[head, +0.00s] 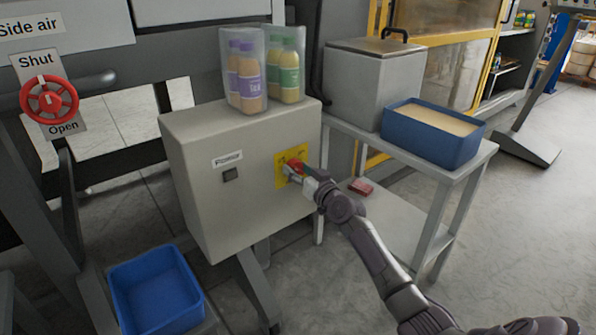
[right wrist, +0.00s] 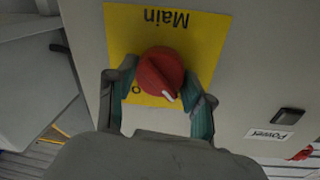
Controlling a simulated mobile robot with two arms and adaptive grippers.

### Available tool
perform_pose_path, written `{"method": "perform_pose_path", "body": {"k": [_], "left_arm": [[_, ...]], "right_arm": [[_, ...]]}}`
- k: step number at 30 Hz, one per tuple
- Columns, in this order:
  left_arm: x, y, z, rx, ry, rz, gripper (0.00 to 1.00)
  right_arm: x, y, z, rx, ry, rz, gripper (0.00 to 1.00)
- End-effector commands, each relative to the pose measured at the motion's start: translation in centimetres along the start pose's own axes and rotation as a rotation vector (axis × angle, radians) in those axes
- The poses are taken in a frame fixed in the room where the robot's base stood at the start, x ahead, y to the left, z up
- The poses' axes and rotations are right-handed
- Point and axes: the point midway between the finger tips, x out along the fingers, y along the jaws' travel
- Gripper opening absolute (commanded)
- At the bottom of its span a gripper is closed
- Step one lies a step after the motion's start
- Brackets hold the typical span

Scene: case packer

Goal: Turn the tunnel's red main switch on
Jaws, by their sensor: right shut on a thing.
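The red main switch (right wrist: 160,73) is a round knob on a yellow plate (right wrist: 208,45) marked "Main", which appears upside down in the right wrist view. The knob's white mark points toward the lower right there. In the head view the switch (head: 295,164) and its yellow plate (head: 282,158) are on the front of a grey cabinet (head: 240,205). My right gripper (head: 298,174) is at the knob, its fingers on either side, shut on it. The plate's lettering is partly hidden behind knob and fingers. My left gripper is not in view.
A small dark "Power" part (head: 230,174) is on the same cabinet face. Wrapped bottles (head: 247,75) stand on top of the cabinet. A side table (head: 468,170) to the right carries a blue bin (head: 410,143). A red handwheel (head: 48,99) is at far left, an empty blue crate (head: 157,290) below.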

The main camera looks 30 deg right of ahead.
Motion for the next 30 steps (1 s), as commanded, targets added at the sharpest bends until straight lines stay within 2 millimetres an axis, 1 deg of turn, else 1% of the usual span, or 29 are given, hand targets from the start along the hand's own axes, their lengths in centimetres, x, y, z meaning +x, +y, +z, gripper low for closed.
{"method": "perform_pose_path", "body": {"k": [8, 12, 18, 30], "left_arm": [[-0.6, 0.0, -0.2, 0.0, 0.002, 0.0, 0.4], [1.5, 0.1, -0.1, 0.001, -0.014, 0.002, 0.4], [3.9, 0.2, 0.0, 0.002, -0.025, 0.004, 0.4], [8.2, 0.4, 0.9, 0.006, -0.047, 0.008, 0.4]], "right_arm": [[0.0, -0.1, -0.1, 0.101, -0.008, 0.001, 0.17], [0.0, -0.1, -0.2, 0.203, -0.017, 0.003, 0.17], [0.0, 0.0, -0.2, 0.388, -0.031, 0.007, 0.17], [0.0, 0.1, -0.3, 0.768, -0.061, 0.012, 0.17]]}}
